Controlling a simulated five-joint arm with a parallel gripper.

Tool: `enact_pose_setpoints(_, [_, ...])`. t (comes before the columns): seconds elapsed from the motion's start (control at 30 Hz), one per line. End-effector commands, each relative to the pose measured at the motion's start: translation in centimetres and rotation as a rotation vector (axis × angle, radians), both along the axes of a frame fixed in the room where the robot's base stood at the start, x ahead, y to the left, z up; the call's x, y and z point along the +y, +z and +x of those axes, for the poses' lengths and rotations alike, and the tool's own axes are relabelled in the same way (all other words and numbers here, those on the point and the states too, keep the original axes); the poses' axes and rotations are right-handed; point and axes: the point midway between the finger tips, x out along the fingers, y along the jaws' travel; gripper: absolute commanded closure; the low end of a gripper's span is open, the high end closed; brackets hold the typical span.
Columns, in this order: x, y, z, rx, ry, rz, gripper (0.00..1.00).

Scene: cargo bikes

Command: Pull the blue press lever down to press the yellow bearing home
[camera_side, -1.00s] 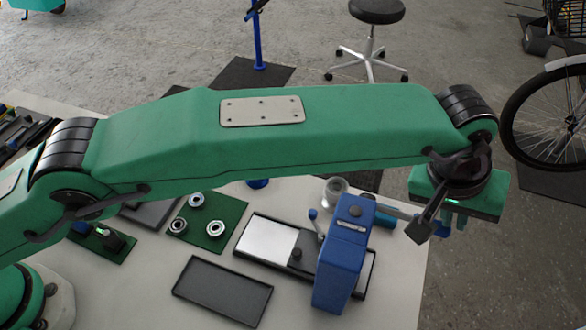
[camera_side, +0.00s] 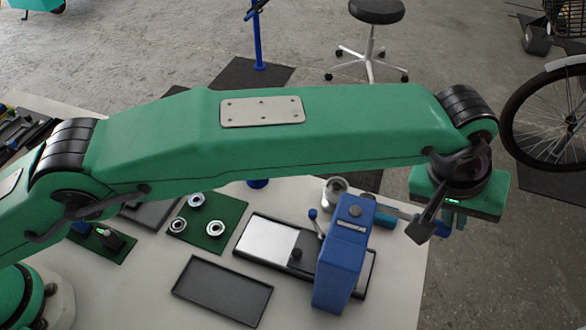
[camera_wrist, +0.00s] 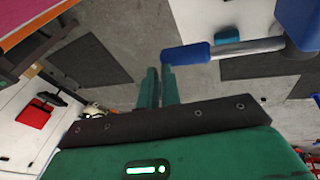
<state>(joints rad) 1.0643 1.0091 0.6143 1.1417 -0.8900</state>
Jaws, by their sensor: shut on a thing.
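The blue press (camera_side: 343,258) stands upright at the right end of its dark base on the table. Its lever runs out to the right in the side view and ends in a blue handle (camera_side: 443,229); the handle (camera_wrist: 187,54) also shows in the wrist view on a grey rod. My gripper (camera_side: 450,220) is past the table's right edge, with its fingers pointing down at the handle end. In the wrist view my gripper (camera_wrist: 160,70) has its two green fingers close together, shut on the handle's end. I see no yellow bearing; the press body may hide it.
A green mat (camera_side: 228,212) holds three ring bearings (camera_side: 215,229). An empty dark tray (camera_side: 222,290) lies in front. A grey cylindrical part (camera_side: 336,187) is behind the press. Bare floor lies right of the table, with a bicycle wheel (camera_side: 548,118) and a stool (camera_side: 376,12) beyond.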

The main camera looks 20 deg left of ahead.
Motion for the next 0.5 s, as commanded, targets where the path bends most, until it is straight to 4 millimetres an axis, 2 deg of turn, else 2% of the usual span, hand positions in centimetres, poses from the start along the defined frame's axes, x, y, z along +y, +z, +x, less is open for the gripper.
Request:
enact_pose_setpoints(0.03, [0.1, -2.0, -0.2, 0.012, -0.001, 0.022, 1.0])
enact_pose_setpoints(0.13, [0.1, -2.0, -0.2, 0.012, -0.001, 0.022, 1.0])
enact_pose_setpoints(0.33, [0.2, -1.2, -0.3, 0.011, -0.001, 0.021, 1.0])
enact_pose_setpoints(0.5, [0.7, 0.3, -0.6, 0.011, -0.002, 0.02, 1.0])
